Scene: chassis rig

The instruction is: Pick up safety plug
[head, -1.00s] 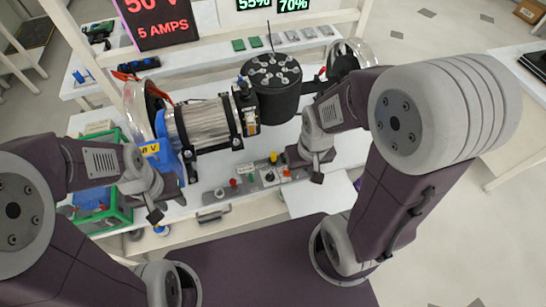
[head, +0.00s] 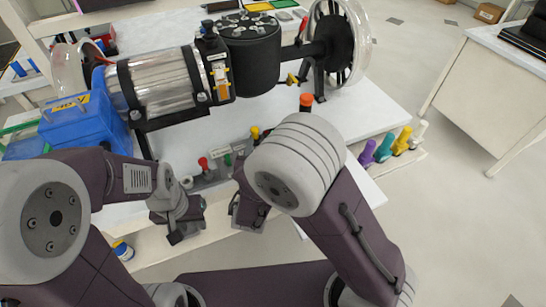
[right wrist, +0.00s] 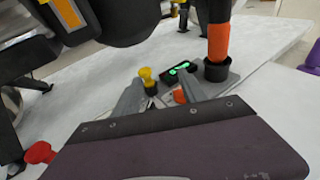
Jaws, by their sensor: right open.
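I cannot tell for certain which part is the safety plug. An orange-topped plug (head: 306,102) stands upright on the bench; in the right wrist view an orange cylinder (right wrist: 218,42) stands in a black socket. A yellow knob (right wrist: 147,76) and a red knob (right wrist: 40,153) also show there; a small orange part (right wrist: 180,96) lies beyond and between the fingers. My right gripper (right wrist: 160,92) is open, its two grey fingers apart with nothing held. In the head view my right forearm hides part of the panel. My left gripper (head: 183,228) hangs at the bench's front edge, its jaw state unclear.
A motor-like machine with a black drum (head: 252,60) and a blue box (head: 82,122) fills the bench's back. A red knob (head: 203,163) stands near my left gripper. Purple, yellow and white plugs (head: 402,138) stand at the right. Free floor lies right of the bench.

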